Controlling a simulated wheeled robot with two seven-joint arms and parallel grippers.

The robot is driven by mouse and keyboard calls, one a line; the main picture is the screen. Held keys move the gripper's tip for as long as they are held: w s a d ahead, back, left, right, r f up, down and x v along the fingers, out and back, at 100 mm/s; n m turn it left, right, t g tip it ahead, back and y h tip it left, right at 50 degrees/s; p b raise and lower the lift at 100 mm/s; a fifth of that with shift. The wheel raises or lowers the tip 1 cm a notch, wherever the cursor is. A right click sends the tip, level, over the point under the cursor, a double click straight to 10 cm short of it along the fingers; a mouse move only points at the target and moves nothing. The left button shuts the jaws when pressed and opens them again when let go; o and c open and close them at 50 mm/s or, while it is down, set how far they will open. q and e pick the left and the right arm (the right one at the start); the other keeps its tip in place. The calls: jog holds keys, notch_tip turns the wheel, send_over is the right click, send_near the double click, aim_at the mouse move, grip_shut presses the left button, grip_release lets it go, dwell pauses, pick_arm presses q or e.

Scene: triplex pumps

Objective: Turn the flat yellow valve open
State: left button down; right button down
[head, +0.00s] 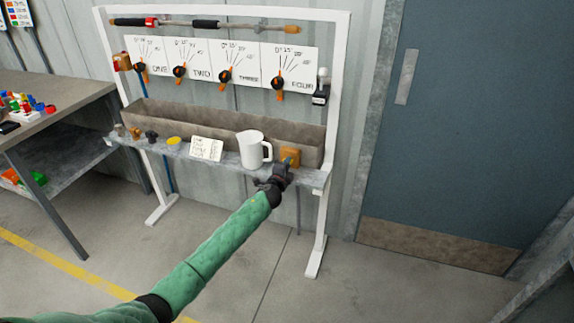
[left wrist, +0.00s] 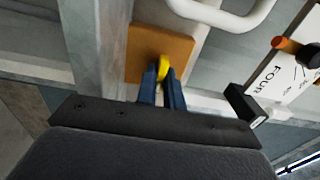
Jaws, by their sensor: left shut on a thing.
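A small yellow valve handle (left wrist: 163,68) shows edge-on in the left wrist view, in front of a square orange-brown plate (left wrist: 150,45). The plate (head: 291,153) also shows in the head view, at the right end of the shelf. My left gripper (left wrist: 163,88) has its two dark blue fingers on either side of the yellow handle and is shut on it. In the head view my left gripper (head: 279,177) is just in front of the plate and hides the handle there. My right gripper is not in view.
A white mug (head: 251,150) stands on the shelf close left of the plate. Further left are a written card (head: 206,149), a flat yellow disc (head: 174,140) and small knobs. A dial panel (head: 222,65) is above. The floor in front is clear.

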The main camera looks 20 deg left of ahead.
pick_arm(q)
jog(key=shift+f, duration=0.1)
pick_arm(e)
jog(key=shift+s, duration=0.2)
pick_arm(q)
jog(key=c, duration=1.5)
grip_release()
jog(key=shift+d, duration=0.1)
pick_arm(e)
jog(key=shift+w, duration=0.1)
pick_arm(q)
jog(key=shift+s, duration=0.6)
jog(key=s, duration=0.6)
jog(key=shift+s+b, duration=0.35)
jog(key=shift+b, duration=0.05)
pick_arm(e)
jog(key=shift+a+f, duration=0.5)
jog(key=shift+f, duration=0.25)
pick_arm(q)
jog(key=shift+a, duration=0.2)
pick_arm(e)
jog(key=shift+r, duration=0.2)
